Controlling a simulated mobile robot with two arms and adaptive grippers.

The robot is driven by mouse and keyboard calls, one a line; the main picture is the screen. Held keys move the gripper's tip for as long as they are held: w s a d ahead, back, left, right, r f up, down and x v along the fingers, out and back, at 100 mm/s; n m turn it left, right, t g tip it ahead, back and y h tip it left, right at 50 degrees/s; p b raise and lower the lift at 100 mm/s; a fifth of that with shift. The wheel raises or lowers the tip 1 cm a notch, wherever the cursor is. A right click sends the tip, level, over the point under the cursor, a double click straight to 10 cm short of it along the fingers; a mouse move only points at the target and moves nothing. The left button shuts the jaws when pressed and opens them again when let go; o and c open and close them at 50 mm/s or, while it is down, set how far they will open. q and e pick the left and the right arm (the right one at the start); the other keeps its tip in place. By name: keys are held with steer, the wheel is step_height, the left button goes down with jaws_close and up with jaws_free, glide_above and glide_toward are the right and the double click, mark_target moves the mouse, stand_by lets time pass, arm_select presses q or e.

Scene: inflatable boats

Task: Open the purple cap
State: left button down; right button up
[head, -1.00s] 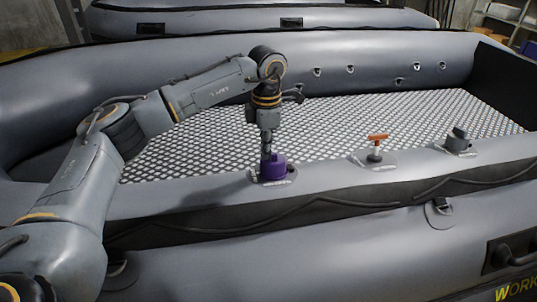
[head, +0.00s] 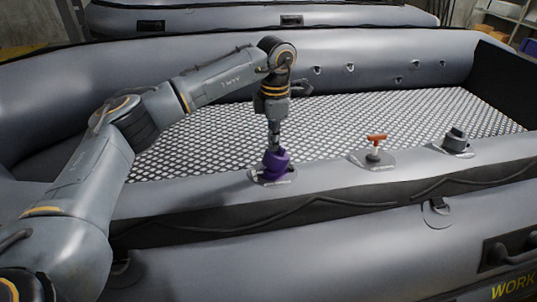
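The purple cap (head: 276,164) is on a grey mount on the near tube of the inflatable boat, left of the other fittings. It looks tilted, its top leaning to the right. My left gripper (head: 274,147) points down from above, with its fingertips at the top of the cap. The fingers look close together and touching the cap, but they are too small to tell whether they are shut on it. My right gripper is not in view.
On the same tube, an orange-handled fitting (head: 376,140) stands to the right, and a dark grey cap fitting (head: 456,137) further right. The boat's patterned floor (head: 340,125) is clear. A black handle (head: 515,250) is on the nearest grey tube.

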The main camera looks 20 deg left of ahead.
arm_select(q)
steer(key=shift+d+f, duration=0.45)
steer(key=shift+d, duration=0.05)
steer(key=shift+a+r, duration=0.2)
steer(key=shift+r, duration=0.1)
steer(key=shift+w+a+r+p, duration=0.15)
steer(key=shift+a+r+p, duration=0.3)
steer(key=shift+r+p, duration=0.2)
steer(key=shift+s+a+r+p, duration=0.2)
steer(key=shift+s+a+r, duration=0.15)
steer(key=shift+a+r, duration=0.25)
steer(key=shift+s+a+r+p, duration=0.25)
steer(key=shift+a+r, duration=0.2)
steer(key=shift+a, duration=0.25)
steer(key=shift+s+a+r+p, duration=0.15)
steer(key=shift+s+a+r, duration=0.3)
steer(key=shift+a, duration=0.2)
steer(key=shift+w, duration=0.1)
